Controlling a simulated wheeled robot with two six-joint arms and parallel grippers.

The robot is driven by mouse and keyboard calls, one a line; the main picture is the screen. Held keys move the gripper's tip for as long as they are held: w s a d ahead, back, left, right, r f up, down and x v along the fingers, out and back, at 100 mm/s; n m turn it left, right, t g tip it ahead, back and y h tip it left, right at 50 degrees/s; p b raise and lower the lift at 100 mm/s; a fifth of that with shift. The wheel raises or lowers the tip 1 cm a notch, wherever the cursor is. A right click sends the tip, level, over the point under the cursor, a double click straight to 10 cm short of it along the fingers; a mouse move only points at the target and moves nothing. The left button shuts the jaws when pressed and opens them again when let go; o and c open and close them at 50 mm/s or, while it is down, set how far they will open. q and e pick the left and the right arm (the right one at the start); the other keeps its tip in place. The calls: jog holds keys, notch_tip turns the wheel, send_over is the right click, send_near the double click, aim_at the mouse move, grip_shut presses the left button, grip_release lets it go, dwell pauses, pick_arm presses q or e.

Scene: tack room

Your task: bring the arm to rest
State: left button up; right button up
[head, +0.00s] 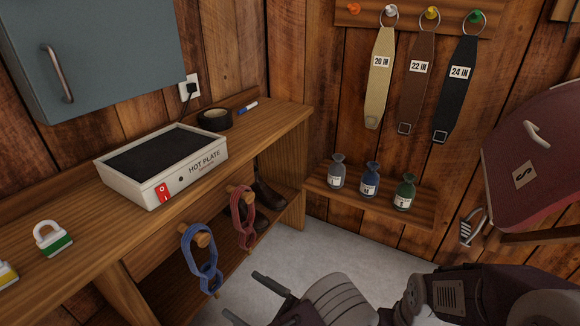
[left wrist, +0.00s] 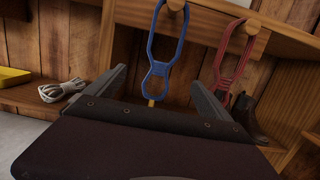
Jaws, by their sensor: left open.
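My left gripper (head: 241,293) is low in the head view, over the grey floor and in front of the bench. Its two fingers stand apart with nothing between them. In the left wrist view the open fingers (left wrist: 157,80) point toward a blue halter (left wrist: 162,45), which hangs from a peg beyond them. The blue halter (head: 202,260) and a red halter (head: 243,217) hang on wooden pegs at the bench front, apart from the gripper. My arm crosses the bottom right of the head view. I do not see my right gripper.
A hot plate (head: 162,165), tape roll (head: 215,119) and green-white padlock (head: 52,238) are on the bench (head: 270,120). Three small sacks (head: 370,180) stand on a low shelf. Straps hang above. A red saddle-like item (head: 535,150) is at right. Grey floor lies between.

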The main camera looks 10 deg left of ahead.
pick_arm(q)
jog(key=s+a+f+n+g+h+p, duration=0.25)
jog(key=s+a+n+g+h, duration=0.45)
jog(key=s+n+g+h, duration=0.4)
jog(key=w+d+r+n+t+h+p, duration=0.4)
jog(key=w+r+n+t+h, duration=0.25)
jog(key=n, duration=0.55)
notch_tip(320, 180, up, 36)
jog(key=g+h+p, duration=0.1)
jog(key=p, duration=3.4)
jog(key=shift+s+d+f+g+p, duration=0.2)
jog(key=shift+s+g+p, duration=0.15)
jog(key=shift+p, duration=0.05)
